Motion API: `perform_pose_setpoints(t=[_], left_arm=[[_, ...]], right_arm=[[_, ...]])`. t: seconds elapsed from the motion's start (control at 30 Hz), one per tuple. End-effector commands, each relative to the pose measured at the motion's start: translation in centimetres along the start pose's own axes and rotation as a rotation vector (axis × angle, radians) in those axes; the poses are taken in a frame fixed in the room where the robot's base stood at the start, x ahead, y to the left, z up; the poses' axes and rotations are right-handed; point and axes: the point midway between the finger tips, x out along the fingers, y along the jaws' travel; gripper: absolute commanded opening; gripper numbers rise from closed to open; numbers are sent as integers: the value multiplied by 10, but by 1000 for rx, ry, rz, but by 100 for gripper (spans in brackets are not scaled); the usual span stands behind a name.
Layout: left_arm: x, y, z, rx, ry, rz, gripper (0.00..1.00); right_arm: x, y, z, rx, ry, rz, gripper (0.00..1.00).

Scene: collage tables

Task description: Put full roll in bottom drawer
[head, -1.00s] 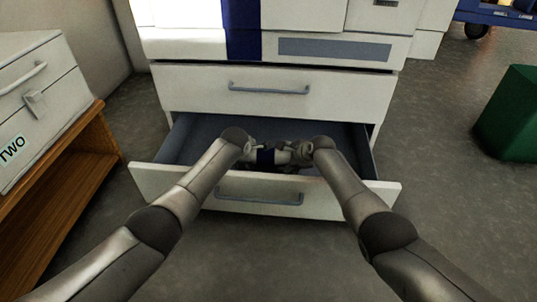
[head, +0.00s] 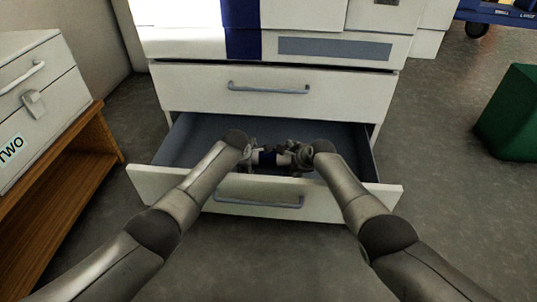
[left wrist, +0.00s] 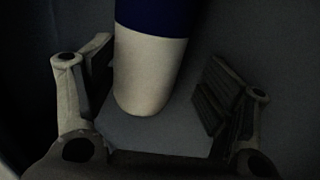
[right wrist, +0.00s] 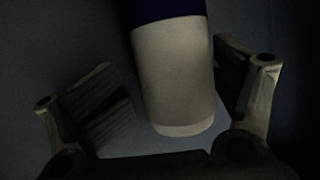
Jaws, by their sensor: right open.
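The full roll (head: 267,158), cream with a dark blue band, lies inside the pulled-out bottom drawer (head: 330,203). In the left wrist view one cream end of the roll (left wrist: 148,70) sits between the spread fingers of my left gripper (left wrist: 160,92), close to the left finger, with a gap at the right. In the right wrist view the other end (right wrist: 175,75) sits between the open fingers of my right gripper (right wrist: 170,92), close to the right finger. Both grippers are down in the drawer. My arms partly hide the drawer in the head view.
A closed upper drawer (head: 200,88) is just above the open one. A wooden stand (head: 60,195) with a white drawer unit (head: 45,75) is at the left. A green bin (head: 512,115) stands at the right. The floor between is clear.

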Motion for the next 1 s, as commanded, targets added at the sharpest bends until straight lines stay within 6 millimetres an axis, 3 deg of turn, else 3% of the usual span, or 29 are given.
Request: perform_pose_setpoints(t=[1.0], left_arm=[[-74,-1,-1,1,2,-1,75]], right_arm=[[0,0,1,0,-1,0,84]])
